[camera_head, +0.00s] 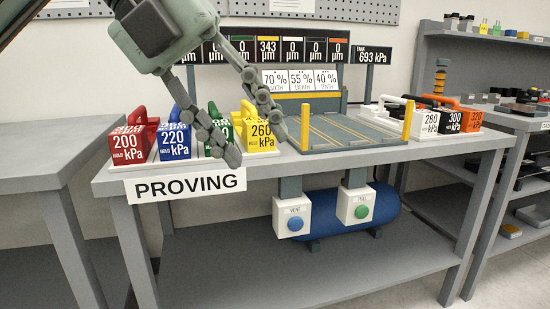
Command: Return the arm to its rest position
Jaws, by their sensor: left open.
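My left gripper (258,148) reaches down from the upper left, grey-green with two dark jointed fingers. The fingers are spread apart and hold nothing. They hang in front of the left part of the proving bench (350,154), and one finger partly covers the green weight block (217,134). The yellow 260 kPa block (261,138) shows between and behind the fingers. Whether the fingers touch any block cannot be told. My right gripper is out of the picture.
A red 200 kPa block (129,142) and a blue 220 kPa block (174,141) stand left on the bench. White, black and orange blocks stand right. A display row (267,50) rises behind. A blue tank (333,214) is below. The left table (45,150) is bare.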

